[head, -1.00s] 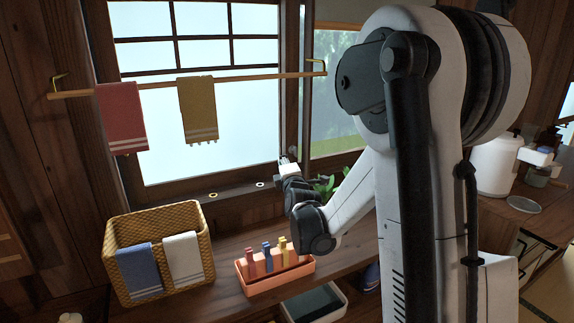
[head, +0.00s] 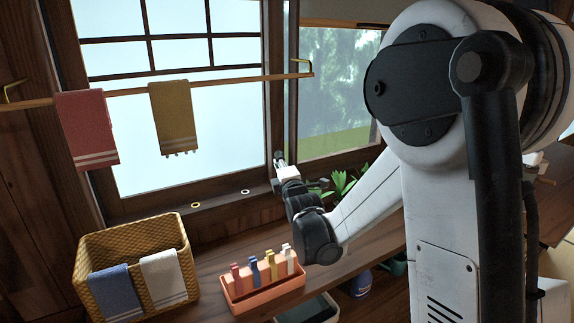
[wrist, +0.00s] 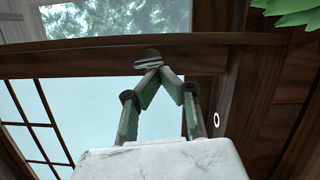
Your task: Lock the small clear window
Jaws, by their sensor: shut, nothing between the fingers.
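The clear window (head: 335,95) is the narrower right pane, with trees visible through it; it also shows in the wrist view (wrist: 115,15). A wooden upright separates it from the wide frosted lattice window (head: 170,45). A small rounded metal latch (wrist: 147,55) sits on this upright in the wrist view. My gripper (head: 279,158) is at the lower part of the upright. In the wrist view my gripper (wrist: 160,70) has its fingertips together, empty, right at the latch. I cannot tell whether they touch it. The latch's far side is hidden.
A rod (head: 230,82) with a red towel (head: 88,130) and a yellow towel (head: 173,118) crosses the frosted window. Below stand a wicker basket (head: 125,240), an orange caddy (head: 262,293) and a green plant (head: 345,183). The sill left of my gripper is mostly clear.

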